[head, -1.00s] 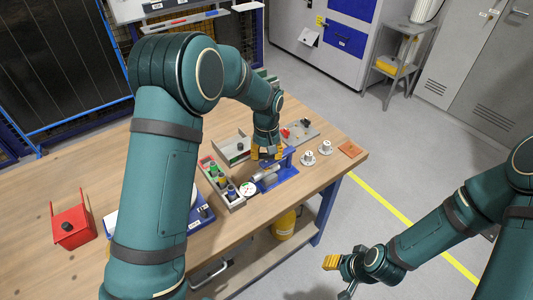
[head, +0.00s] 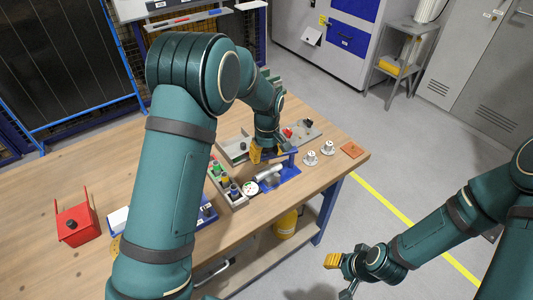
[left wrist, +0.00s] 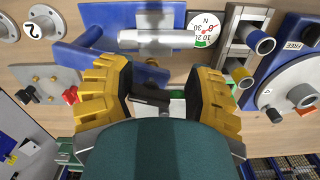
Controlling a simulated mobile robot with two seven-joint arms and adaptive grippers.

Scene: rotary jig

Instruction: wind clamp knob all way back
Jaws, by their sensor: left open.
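The blue clamp fixture (head: 284,177) stands on the bench with a silver cylinder (head: 270,173) and a round dial (head: 250,188) beside it. In the left wrist view the cylinder (left wrist: 160,39) and the dial (left wrist: 204,27) lie beyond my fingertips. My left gripper (left wrist: 158,85) is open above the fixture's far side. A dark, knob-like part (left wrist: 150,98) shows between its yellow fingers; I cannot tell whether they touch it or whether it is the clamp knob. My right gripper (head: 342,276) hangs off the bench, away from the fixture; its opening is unclear.
A grey rack with coloured cylinders (head: 224,182) stands left of the fixture. A grey plate with a red part (head: 303,131) is behind. A red box (head: 75,224) stands far left.

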